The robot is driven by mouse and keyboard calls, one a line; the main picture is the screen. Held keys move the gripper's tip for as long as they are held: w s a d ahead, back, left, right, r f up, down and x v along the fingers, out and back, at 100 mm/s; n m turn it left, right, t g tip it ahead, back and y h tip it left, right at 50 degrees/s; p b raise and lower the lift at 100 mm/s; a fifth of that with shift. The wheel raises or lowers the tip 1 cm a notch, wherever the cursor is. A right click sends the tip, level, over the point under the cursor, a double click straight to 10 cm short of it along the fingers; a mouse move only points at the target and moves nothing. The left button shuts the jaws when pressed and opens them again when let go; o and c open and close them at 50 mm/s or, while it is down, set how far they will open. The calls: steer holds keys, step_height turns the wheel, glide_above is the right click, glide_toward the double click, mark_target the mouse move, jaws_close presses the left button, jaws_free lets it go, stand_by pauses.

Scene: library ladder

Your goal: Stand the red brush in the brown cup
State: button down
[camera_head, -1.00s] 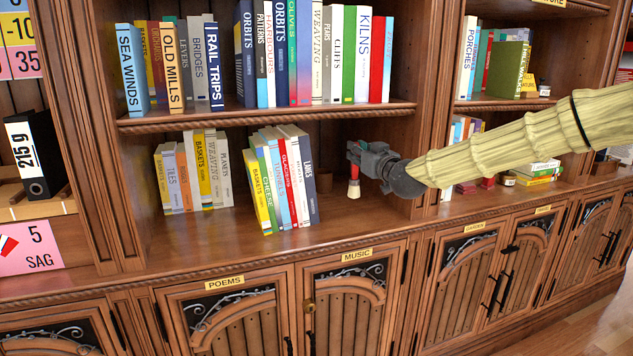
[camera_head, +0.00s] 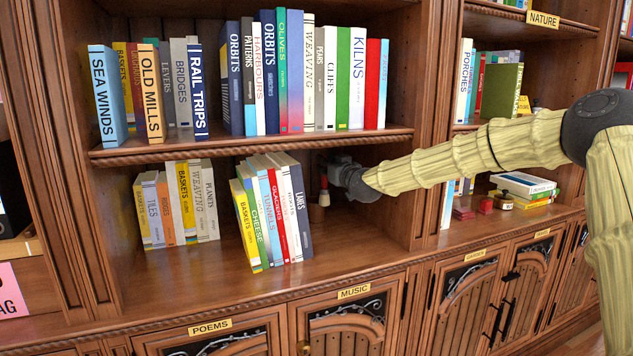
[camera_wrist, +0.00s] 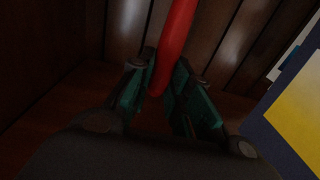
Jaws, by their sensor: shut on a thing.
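The red brush (camera_head: 324,184) hangs upright from my gripper (camera_head: 331,171), its pale bristle end down, inside the lower shelf bay. In the wrist view its red handle (camera_wrist: 174,42) lies between the two green-padded fingers of my gripper (camera_wrist: 160,78), which are shut on it. The brown cup (camera_head: 316,213) stands on the shelf just right of the leaning books, dim and partly hidden. The bristles are close to the cup's top in the head view; I cannot tell whether they are above or inside it. The cup is not discernible in the wrist view.
Leaning books (camera_head: 272,212) stand close left of the cup. The upper shelf board (camera_head: 250,147) runs above my gripper, and an upright post (camera_head: 428,150) stands to the right. Bare shelf (camera_head: 350,236) lies in front. A blue and yellow book (camera_wrist: 295,105) shows at the wrist view's right.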

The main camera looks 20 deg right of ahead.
steer(key=w+a, duration=0.1)
steer(key=w, duration=0.6)
step_height(320, 180, down, 7)
stand_by(0.4)
steer(key=shift+f, duration=0.1)
steer(key=c, duration=1.4)
jaws_free()
steer(key=shift+o, duration=0.4)
